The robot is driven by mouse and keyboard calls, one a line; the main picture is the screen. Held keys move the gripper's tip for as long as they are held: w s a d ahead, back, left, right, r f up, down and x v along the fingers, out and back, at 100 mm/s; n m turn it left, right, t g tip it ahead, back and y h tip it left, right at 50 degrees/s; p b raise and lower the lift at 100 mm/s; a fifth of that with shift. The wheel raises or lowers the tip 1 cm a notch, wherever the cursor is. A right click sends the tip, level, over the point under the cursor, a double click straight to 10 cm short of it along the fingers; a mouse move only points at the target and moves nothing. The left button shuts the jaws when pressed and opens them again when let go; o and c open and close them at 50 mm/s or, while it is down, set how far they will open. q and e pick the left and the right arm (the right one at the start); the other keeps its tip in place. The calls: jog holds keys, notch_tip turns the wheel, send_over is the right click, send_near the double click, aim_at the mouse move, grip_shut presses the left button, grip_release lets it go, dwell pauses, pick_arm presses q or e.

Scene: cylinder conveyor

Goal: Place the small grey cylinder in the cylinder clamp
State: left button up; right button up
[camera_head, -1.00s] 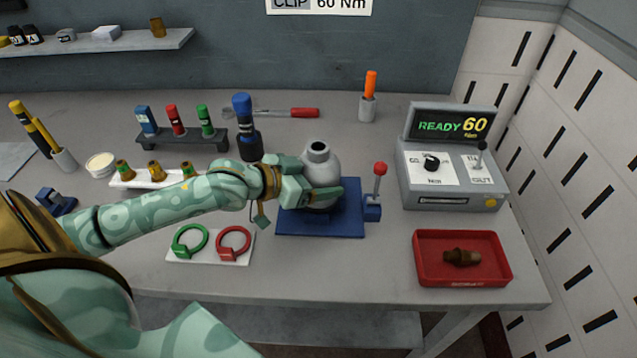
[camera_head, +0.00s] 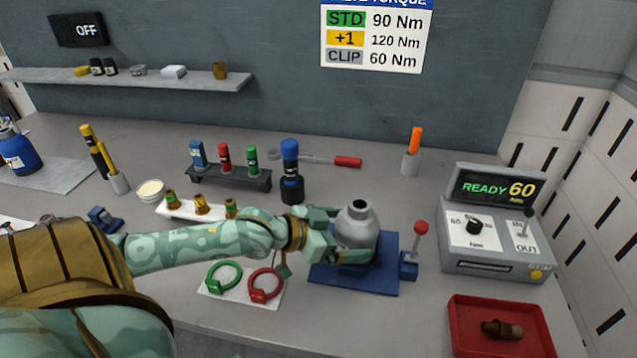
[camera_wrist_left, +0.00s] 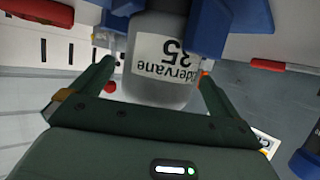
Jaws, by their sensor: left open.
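The small grey cylinder (camera_head: 357,228) stands upright on the blue cylinder clamp (camera_head: 380,280), its narrow neck on top. In the left wrist view the cylinder (camera_wrist_left: 163,65) shows a white label and sits between the clamp's blue blocks (camera_wrist_left: 222,25). The clamp's lever with a red knob (camera_head: 421,228) stands up on its right side. My left gripper (camera_head: 345,240) is open, with one finger on each side of the cylinder; it also shows in the left wrist view (camera_wrist_left: 155,85). Whether the fingers touch the cylinder is not clear. My right gripper is out of view.
A grey control box (camera_head: 492,240) reading READY 60 stands right of the clamp, with a red tray (camera_head: 460,335) in front. Green and red rings lie on a white plate (camera_head: 240,298) below my left arm. A blue cylinder (camera_head: 20,155) stands far left.

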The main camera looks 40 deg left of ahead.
pick_arm(q)
jog(key=p+v, duration=0.3)
jog(key=v, duration=0.6)
jog(key=shift+a, duration=0.1)
dwell(1.0)
